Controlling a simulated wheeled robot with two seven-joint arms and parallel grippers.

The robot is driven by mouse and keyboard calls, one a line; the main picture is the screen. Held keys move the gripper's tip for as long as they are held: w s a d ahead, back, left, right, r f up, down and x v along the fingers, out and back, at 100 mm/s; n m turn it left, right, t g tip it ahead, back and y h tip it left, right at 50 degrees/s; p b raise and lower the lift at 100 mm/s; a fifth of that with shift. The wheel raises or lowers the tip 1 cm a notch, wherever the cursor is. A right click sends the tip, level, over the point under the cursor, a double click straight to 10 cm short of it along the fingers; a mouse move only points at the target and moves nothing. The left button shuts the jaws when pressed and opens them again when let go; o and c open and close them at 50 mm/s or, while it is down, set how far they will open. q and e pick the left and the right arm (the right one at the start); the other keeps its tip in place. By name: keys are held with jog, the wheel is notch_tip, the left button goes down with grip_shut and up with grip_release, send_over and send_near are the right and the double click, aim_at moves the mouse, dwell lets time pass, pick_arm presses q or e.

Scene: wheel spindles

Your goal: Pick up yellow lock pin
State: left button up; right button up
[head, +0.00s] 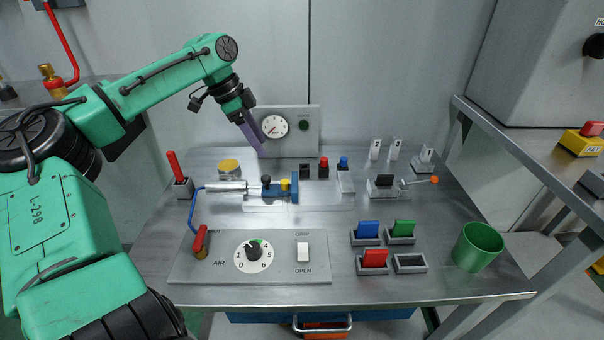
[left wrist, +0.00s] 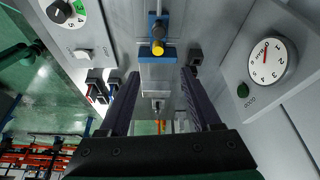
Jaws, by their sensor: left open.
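The yellow lock pin (head: 285,184) is a small yellow knob on a blue fixture (head: 295,190) near the middle of the bench. A black knob (head: 266,180) stands just left of it. The pin's round yellow end (left wrist: 158,50) also shows in the left wrist view, in front of the blue bracket. My left gripper (head: 261,148) has dark purple fingers and hangs above and behind the fixture, near the gauge panel. In the left wrist view its fingers (left wrist: 161,74) are apart with nothing held, and the pin appears beyond their tips. My right gripper is not in view.
A gauge panel (head: 290,131) stands behind my left gripper. A silver cylinder (head: 225,187) with a blue hose lies left of the fixture. An air control panel (head: 250,258) is in front. Colored blocks in holders and a green cup (head: 478,247) are at right.

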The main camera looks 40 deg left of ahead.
pick_arm(q)
jog(key=b, duration=0.1)
send_near(284, 181)
jog(key=shift+s+d+f, duration=0.15)
jog(key=shift+s+f, duration=0.3)
jog(key=shift+f, duration=0.4)
jog(key=x, duration=0.3)
jog(key=w+b+x, duration=0.1)
jog(key=x, duration=0.2)
jog(key=shift+w+d+f, duration=0.1)
jog(key=shift+d+f, duration=0.1)
jog(key=shift+w+d+f, duration=0.1)
jog(key=shift+w+f, duration=0.05)
jog(key=shift+f, duration=0.15)
jog(key=c, duration=1)
grip_shut()
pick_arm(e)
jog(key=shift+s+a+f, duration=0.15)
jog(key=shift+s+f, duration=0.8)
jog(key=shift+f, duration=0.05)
